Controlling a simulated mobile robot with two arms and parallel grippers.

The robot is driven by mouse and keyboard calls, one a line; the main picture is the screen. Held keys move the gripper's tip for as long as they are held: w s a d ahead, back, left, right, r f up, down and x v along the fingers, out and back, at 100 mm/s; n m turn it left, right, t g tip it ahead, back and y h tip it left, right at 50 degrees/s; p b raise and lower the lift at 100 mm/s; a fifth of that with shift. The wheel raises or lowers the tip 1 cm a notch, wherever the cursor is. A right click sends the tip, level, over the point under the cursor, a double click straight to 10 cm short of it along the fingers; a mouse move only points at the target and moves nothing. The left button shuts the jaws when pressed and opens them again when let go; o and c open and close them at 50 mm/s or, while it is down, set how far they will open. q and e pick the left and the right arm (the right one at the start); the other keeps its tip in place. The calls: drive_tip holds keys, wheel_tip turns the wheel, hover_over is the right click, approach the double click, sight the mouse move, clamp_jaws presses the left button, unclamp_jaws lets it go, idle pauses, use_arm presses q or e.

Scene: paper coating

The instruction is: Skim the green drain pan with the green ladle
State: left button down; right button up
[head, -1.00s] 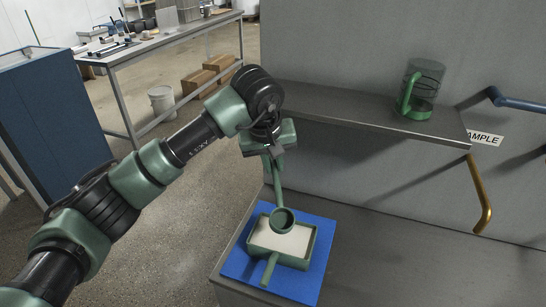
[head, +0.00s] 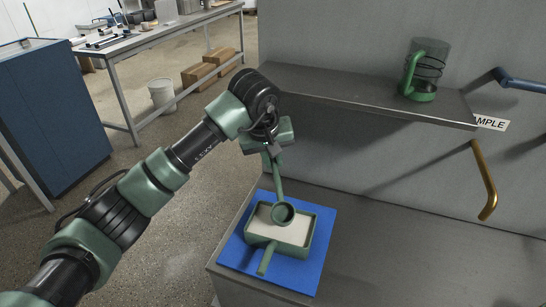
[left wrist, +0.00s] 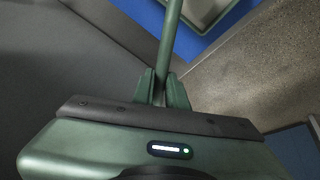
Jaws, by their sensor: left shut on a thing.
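The green drain pan (head: 309,236) sits on a blue mat at the near left corner of the grey counter. It holds pale, flat contents, and its handle points toward me. The green ladle (head: 277,180) hangs down from my left gripper (head: 270,151), its round bowl over the pan's middle; I cannot tell whether the bowl touches the contents. In the left wrist view, my left gripper (left wrist: 160,88) is shut on the ladle's handle (left wrist: 171,35), and a corner of the pan (left wrist: 205,12) shows at the top. My right gripper is not in view.
The blue mat (head: 316,275) lies under the pan. A shelf (head: 360,93) above the counter holds a clear container with a green handle (head: 414,75). A gold bent bar (head: 484,180) sticks out at the right. The counter right of the mat is clear.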

sight(273, 169)
use_arm(q)
drive_tip(key=shift+w+f, duration=0.1)
drive_tip(key=shift+f, duration=0.2)
drive_tip(key=shift+f+b, duration=1.25)
drive_tip(key=shift+f, duration=0.15)
idle(0.4)
drive_tip(key=shift+s+a+f+b, duration=0.15)
drive_tip(key=shift+a+f+b, duration=0.2)
drive_tip(key=shift+b, duration=0.35)
drive_tip(key=shift+s+a+f+b, duration=0.15)
drive_tip(key=shift+f+b, duration=0.3)
drive_tip(key=shift+b, duration=0.2)
idle(1.9)
idle(0.9)
